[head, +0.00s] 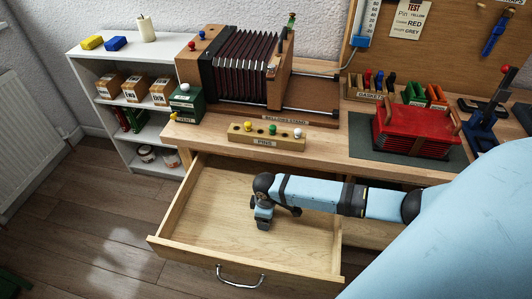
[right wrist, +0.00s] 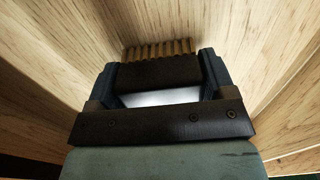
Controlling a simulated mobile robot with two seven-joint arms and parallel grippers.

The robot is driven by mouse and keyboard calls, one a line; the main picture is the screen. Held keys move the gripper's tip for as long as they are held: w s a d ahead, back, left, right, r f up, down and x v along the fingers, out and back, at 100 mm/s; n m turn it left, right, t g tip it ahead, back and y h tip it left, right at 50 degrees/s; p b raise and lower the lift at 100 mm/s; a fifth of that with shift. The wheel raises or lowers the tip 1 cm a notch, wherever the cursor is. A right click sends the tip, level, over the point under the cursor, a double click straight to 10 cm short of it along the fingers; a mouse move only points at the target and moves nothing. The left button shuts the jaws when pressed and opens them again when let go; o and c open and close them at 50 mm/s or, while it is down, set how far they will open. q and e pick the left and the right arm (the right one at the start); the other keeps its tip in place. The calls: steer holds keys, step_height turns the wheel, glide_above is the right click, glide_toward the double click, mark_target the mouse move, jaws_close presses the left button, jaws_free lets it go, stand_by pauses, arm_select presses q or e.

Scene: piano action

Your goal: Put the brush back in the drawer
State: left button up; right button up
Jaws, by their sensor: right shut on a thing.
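The wooden drawer (head: 205,215) stands pulled out from under the bench, with a metal handle on its front. No loose object shows on its visible floor. My right gripper (head: 263,222) is inside the drawer's outline, pointing down close to the floor. In the right wrist view my right gripper (right wrist: 160,76) is shut on the brush (right wrist: 158,72), a dark block with a row of tan bristles, with pale wood around it. In the head view the brush cannot be told apart from the gripper. My left gripper is not in view.
The bench edge (head: 330,165) overhangs the drawer's back. On it are a pin rack (head: 266,136), a bellows stand (head: 250,70) and a red bellows block (head: 415,132). A white shelf (head: 125,130) stands at left. Floor left of the drawer is clear.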

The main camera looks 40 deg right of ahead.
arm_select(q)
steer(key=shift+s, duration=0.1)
arm_select(e)
steer(key=shift+f, duration=0.1)
steer(key=o, duration=0.8)
steer(key=shift+c, duration=0.2)
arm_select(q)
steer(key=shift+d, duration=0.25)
arm_select(e)
steer(key=shift+o, duration=0.5)
step_height(320, 180, up, 11)
steer(key=shift+r+p, duration=0.1)
steer(key=shift+p, duration=0.85)
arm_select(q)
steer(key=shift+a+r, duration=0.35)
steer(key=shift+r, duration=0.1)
arm_select(e)
steer(key=shift+r, duration=0.55)
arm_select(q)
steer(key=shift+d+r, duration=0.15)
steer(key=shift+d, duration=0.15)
arm_select(e)
steer(key=shift+r, duration=0.1)
